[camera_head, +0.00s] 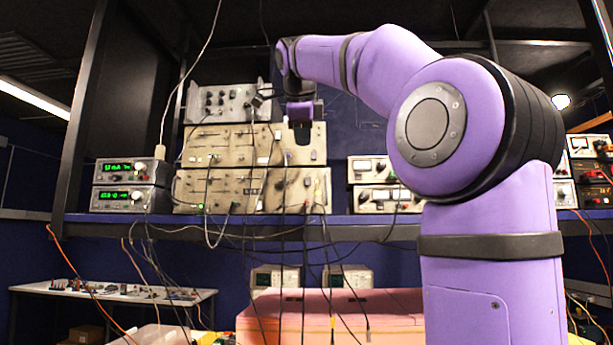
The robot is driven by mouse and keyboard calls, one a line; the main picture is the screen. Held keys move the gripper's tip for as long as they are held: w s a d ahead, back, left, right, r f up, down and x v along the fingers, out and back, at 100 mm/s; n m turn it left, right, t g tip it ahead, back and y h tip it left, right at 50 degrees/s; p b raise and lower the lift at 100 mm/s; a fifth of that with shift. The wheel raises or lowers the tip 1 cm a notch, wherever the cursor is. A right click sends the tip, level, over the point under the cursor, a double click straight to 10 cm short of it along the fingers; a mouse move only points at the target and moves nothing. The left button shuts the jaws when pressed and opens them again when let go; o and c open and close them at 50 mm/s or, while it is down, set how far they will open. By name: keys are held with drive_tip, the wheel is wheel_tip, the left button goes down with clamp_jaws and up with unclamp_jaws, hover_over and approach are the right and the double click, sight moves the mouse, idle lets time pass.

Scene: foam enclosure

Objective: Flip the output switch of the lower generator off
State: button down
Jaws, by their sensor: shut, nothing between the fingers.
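My gripper (301,132) hangs pointing down in front of the right part of the upper beige instrument. It is shut and empty, and I cannot tell whether it touches the panel. The upper beige panel (232,143) sits on a lower beige panel (226,187), and both carry knobs, sockets and cables. At the shelf's left, a unit with a green display (125,171) stands on a similar one (125,199). No readable label shows which stack is the generators. The output switch is too small to pick out.
A grey knobbed box (222,101) rests on top of the beige stack. Several loose cables hang across the panels and the shelf edge (365,220). Two stacked pale meters (372,184) stand right of the beige stack. A pink block (385,308) lies below.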

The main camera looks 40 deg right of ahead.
sight(307, 181)
drive_tip(key=x, duration=0.8)
drive_tip(key=r+x, duration=0.1)
drive_tip(key=x, duration=0.3)
drive_tip(key=shift+w+d, duration=0.5)
drive_tip(key=shift+d, duration=0.05)
drive_tip(key=shift+w+d, duration=0.35)
drive_tip(key=shift+d, duration=0.1)
